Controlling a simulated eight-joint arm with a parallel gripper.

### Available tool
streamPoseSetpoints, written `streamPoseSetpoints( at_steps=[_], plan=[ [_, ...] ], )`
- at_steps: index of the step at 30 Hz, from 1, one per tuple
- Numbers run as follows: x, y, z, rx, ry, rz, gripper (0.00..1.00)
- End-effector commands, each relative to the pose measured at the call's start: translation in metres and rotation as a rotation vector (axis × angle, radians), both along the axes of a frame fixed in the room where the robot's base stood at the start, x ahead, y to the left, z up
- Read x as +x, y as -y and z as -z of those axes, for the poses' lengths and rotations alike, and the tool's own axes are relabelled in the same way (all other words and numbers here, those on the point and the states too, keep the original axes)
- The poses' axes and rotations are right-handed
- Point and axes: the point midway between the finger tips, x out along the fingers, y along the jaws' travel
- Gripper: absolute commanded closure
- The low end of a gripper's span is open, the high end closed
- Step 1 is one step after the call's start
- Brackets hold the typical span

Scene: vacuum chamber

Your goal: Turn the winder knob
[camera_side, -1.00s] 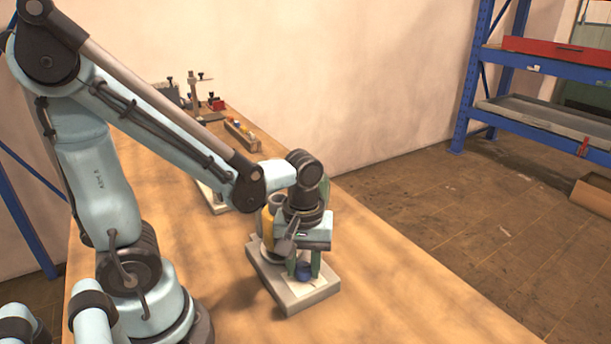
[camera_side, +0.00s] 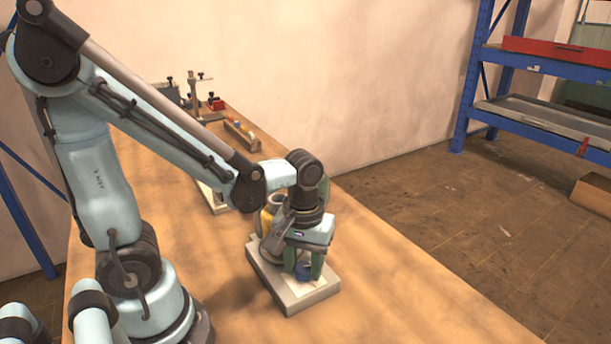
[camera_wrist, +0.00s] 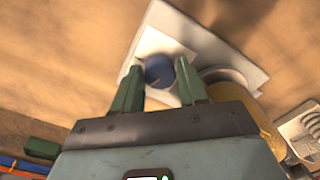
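The winder knob is a small dark blue round knob (camera_side: 304,271) on a pale base plate (camera_side: 287,297). In the wrist view the knob (camera_wrist: 159,70) sits between my two green fingertips. My gripper (camera_side: 304,266) points down over the front part of the plate, and it also shows in the wrist view (camera_wrist: 159,72). The knob's lower part is partly hidden by the fingers.
A yellow cylindrical part (camera_side: 266,222) stands on the same plate behind my gripper, close to it. More fixtures (camera_side: 195,97) and a block with small coloured pieces (camera_side: 242,134) stand farther back on the wooden table (camera_side: 400,290). The table's right side is clear.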

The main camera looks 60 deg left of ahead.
Motion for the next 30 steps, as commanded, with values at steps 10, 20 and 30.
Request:
streamPoseSetpoints(
  at_steps=[10, 20, 30],
  plan=[
    [0.000, 0.000, 0.000, 0.000, 0.001, -0.001, 0.40],
    [0.000, 0.000, -0.016, 0.000, 0.001, -0.001, 0.40],
    [0.000, 0.000, -0.059, 0.000, 0.001, -0.001, 0.40]
  ],
)
